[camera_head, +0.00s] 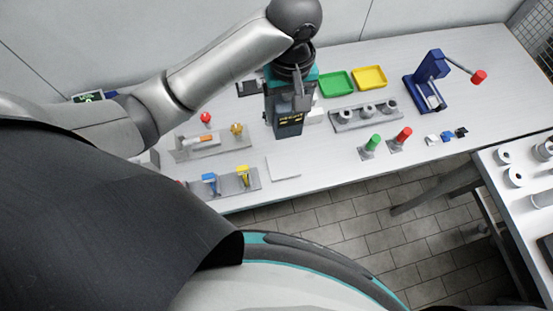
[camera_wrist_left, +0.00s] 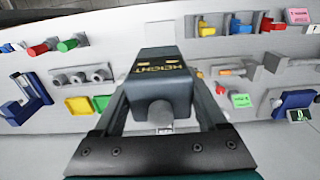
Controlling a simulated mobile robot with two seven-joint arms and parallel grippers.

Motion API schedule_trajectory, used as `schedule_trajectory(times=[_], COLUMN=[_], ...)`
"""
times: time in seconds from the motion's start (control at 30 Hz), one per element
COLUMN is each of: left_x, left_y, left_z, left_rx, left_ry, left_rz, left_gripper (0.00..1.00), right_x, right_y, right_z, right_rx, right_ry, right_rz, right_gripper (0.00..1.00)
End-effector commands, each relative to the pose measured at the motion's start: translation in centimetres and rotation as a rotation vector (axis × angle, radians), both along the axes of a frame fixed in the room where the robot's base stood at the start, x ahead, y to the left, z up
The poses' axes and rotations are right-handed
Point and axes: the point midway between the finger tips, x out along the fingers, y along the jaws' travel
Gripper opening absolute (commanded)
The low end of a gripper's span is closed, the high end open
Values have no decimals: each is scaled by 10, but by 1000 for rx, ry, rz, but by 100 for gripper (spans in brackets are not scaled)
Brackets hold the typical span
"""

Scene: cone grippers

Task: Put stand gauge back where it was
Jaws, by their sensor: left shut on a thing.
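The stand gauge (camera_head: 289,124) is a dark grey block with yellow lettering and a display on its face. My left gripper (camera_head: 292,88) comes down from above and is shut on it. My right gripper is not in view.
Green (camera_head: 336,84) and yellow (camera_head: 369,77) trays and a block with grey rings (camera_head: 362,115) are to the right. Fixtures with coloured parts (camera_head: 210,141) are to the left. A dark pad (camera_head: 249,88) lies behind. A blue press (camera_head: 430,79) stands farther right.

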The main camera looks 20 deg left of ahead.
Motion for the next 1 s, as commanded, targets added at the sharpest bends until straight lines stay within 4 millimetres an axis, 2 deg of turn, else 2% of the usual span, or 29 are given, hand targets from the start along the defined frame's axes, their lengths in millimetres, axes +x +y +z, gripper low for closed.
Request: schedule_trajectory(times=[0.07, 0.17, 0.5, 0.7, 1.0], left_x=[-3, -5, -5, -4, -4], left_y=[-1, 0, 0, 0, 0], left_z=[-1, -14, -104, -148, -178], left_rx=[-2, -1, 1, 1, 1], left_ry=[0, 2, 2, 1, -1], left_rz=[3, 6, 6, 5, 4], left_gripper=[0, 0, 0, 0, 0], right_x=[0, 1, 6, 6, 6], right_y=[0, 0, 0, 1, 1], right_z=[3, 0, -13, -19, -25], right_rx=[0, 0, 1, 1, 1], right_ry=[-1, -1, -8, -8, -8], right_rz=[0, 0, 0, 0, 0], right_gripper=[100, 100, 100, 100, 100])
